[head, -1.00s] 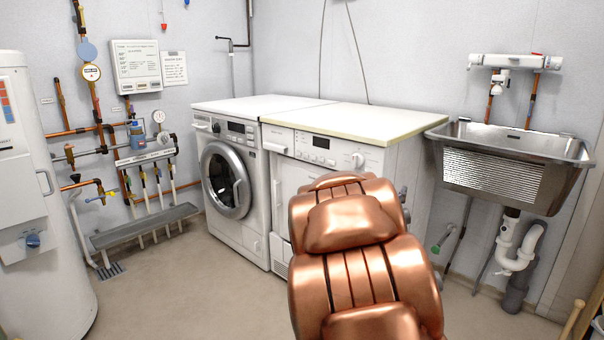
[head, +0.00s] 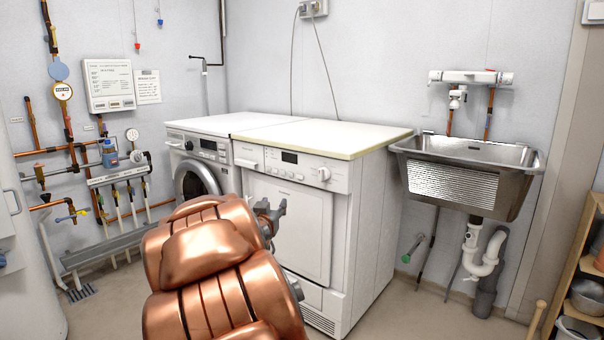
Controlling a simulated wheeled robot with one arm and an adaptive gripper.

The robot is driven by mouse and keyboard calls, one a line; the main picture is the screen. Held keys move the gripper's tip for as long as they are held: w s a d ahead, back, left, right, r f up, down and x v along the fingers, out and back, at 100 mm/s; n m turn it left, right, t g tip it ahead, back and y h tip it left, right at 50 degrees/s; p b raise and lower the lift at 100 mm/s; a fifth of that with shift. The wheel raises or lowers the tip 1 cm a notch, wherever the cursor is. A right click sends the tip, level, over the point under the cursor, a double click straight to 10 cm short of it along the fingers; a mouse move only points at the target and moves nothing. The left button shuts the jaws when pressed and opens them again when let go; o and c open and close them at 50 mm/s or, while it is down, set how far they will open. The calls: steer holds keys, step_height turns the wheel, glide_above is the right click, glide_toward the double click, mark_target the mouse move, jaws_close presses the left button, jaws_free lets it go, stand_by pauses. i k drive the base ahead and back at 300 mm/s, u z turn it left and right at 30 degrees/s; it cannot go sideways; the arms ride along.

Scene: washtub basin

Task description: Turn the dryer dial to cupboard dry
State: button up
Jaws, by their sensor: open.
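The dryer (head: 288,225) is the white machine right of the washing machine, with a pale worktop over it. The dial's markings are too small to read. My copper-coloured arm fills the lower middle of the head view. My gripper (head: 274,213) shows as grey parts past the arm, in front of the dryer's door and below and left of the dial, apart from it. The arm hides part of the gripper.
The washing machine (head: 198,150) stands left of the dryer, partly behind my arm. A metal washtub (head: 470,170) hangs on the wall to the right, with pipes below. A wooden shelf (head: 570,275) stands at the right edge. The floor before the dryer's right side is clear.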

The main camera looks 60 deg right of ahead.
mark_target(323, 174)
steer(key=z, duration=0.4)
steer(key=i, duration=1.1)
steer(key=z, duration=0.55)
